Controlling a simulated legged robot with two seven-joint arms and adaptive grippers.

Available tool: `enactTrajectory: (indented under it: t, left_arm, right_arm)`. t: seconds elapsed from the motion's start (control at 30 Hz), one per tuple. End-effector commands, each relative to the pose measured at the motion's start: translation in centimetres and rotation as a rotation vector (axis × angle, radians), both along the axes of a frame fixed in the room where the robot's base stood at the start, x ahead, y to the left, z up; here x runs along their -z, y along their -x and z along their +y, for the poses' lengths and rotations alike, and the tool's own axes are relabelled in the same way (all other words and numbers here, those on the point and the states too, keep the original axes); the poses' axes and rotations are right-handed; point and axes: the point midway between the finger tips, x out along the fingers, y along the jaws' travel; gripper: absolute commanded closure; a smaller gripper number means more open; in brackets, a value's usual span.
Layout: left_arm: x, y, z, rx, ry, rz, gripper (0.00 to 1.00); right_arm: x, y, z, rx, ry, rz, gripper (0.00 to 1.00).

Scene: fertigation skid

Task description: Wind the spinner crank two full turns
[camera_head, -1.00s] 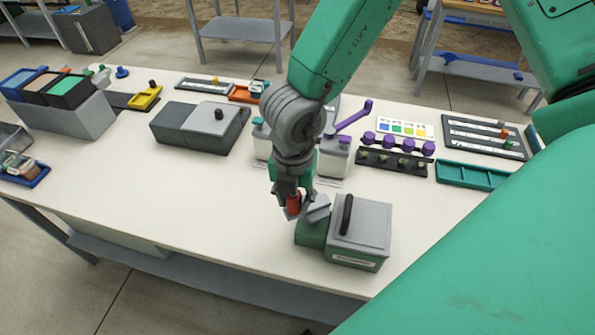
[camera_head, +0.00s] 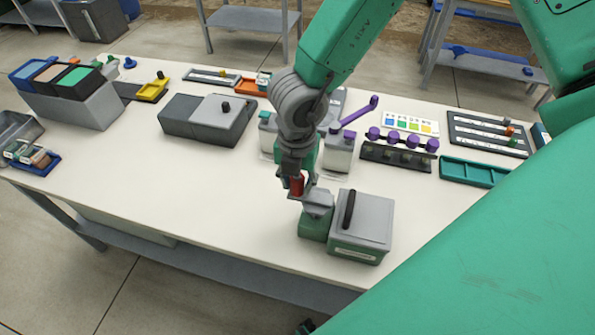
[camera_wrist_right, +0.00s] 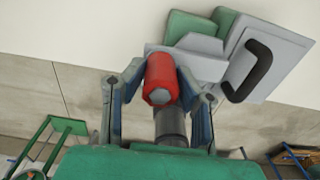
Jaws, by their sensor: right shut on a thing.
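The spinner is a green and grey box (camera_head: 360,228) with a grey lid and a black handle, near the front edge of the table. A grey crank arm (camera_head: 318,203) sits on its left part, and a red crank knob (camera_head: 297,185) stands at the arm's outer end. My right gripper (camera_head: 295,189) is shut on the red knob. In the right wrist view the red knob (camera_wrist_right: 161,78) lies between the two fingers, with the grey crank arm (camera_wrist_right: 198,65) behind it. My left gripper is not in view.
Bottles with grey bodies (camera_head: 339,152) stand just behind my right gripper. A dark rack with purple knobs (camera_head: 398,157) and a teal tray (camera_head: 473,171) lie to the right. A grey box (camera_head: 208,120) stands farther left. The table left of the spinner is clear.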

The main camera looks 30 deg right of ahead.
Motion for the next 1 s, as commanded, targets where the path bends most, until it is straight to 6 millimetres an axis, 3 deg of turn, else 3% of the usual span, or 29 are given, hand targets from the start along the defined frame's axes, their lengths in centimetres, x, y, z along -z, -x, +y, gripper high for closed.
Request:
enactTrajectory:
  t: [0.27,0.3,0.33,0.73,0.87,1.0]
  left_arm:
    - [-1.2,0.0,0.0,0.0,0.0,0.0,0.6]
    - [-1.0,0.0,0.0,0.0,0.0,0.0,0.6]
    - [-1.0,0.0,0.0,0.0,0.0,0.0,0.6]
    - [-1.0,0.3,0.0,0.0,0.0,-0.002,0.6]
    - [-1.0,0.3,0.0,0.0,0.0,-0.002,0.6]
    - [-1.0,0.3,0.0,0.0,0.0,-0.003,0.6]
  right_arm:
    - [-0.1,-1.1,-1.7,0.003,-0.003,-0.003,0.89]
    - [0.0,-1.0,-1.6,0.001,-0.003,-0.003,0.59]
    - [0.1,-1.0,-1.6,0.001,-0.002,-0.002,0.48]
    - [-0.5,-0.9,-1.6,0.002,-0.001,-0.002,0.48]
    - [-2.3,-0.9,-1.6,0.003,-0.002,-0.004,0.48]
    - [-5.4,-1.1,-1.6,0.003,-0.002,-0.006,0.48]
